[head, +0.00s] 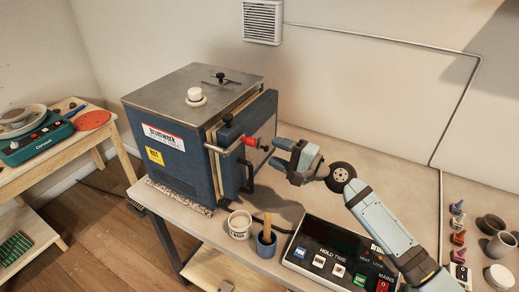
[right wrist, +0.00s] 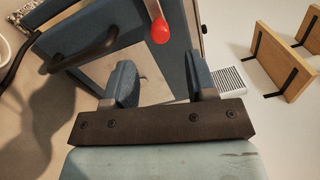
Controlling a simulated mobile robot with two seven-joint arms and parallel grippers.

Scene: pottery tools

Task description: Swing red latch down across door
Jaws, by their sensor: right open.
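The blue kiln (head: 165,140) stands on the bench, with its blue door (head: 262,118) on the right side. A cream edge shows between body and door; I cannot tell if the door is fully shut. The latch (head: 225,148) is a metal bar with a red grip (head: 249,141), sticking out to the right near the door's upper part. In the right wrist view the red grip's round end (right wrist: 161,31) lies just beyond the fingers. My right gripper (head: 274,154) is open and empty, just right of the red grip, apart from it. My left gripper is out of view.
A black door handle (head: 247,177) sits below the latch. A white cup (head: 240,226), a blue tool pot (head: 266,243) and a control panel (head: 338,258) stand in front. Small pots (head: 492,225) are at the far right.

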